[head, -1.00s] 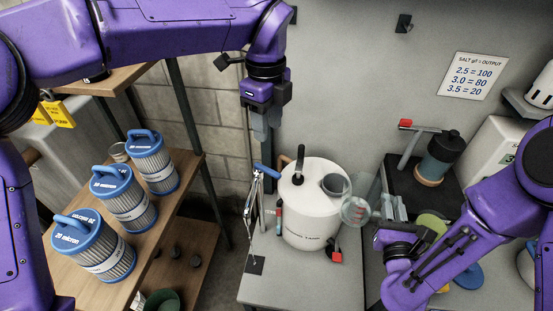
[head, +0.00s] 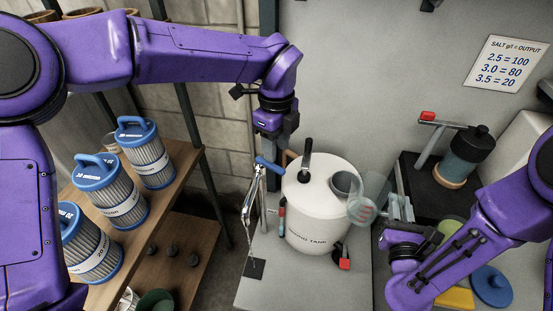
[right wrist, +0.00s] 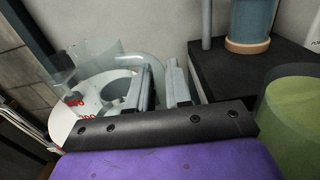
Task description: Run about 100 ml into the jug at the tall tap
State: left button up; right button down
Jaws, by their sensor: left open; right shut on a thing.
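The clear jug (head: 370,202) with red markings is to the right of the white tank. It also shows in the right wrist view (right wrist: 92,90), where I see through it and cannot make out any water. My right gripper (head: 400,208) is shut on the jug's handle and holds it beside the tank. The gripper's fingers show in the right wrist view (right wrist: 162,88). A tall chrome tap (head: 252,205) with a blue lever (head: 268,165) stands left of the tank. My left gripper (head: 277,143) is open and empty, pointing down just above the blue lever.
The white dosing tank (head: 318,215) stands between the tap and the jug. A black block (head: 435,195) carries a red-handled post (head: 432,145) and a dark bottle (head: 460,155). Blue-capped filters (head: 147,155) fill the wooden shelf (head: 195,175) at left.

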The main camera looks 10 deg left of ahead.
aim_at(276, 166)
pick_arm(q)
notch_tip(276, 166, down, 5)
jog(key=shift+w+r+p, duration=0.1)
jog(key=shift+w+p, duration=0.05)
jog(key=shift+p, duration=0.25)
pick_arm(e)
jog(key=shift+w+r, duration=0.1)
jog(key=shift+r, duration=0.45)
pick_arm(q)
jog(key=shift+f, duration=0.5)
grip_shut()
pick_arm(e)
jog(key=shift+d, duration=0.1)
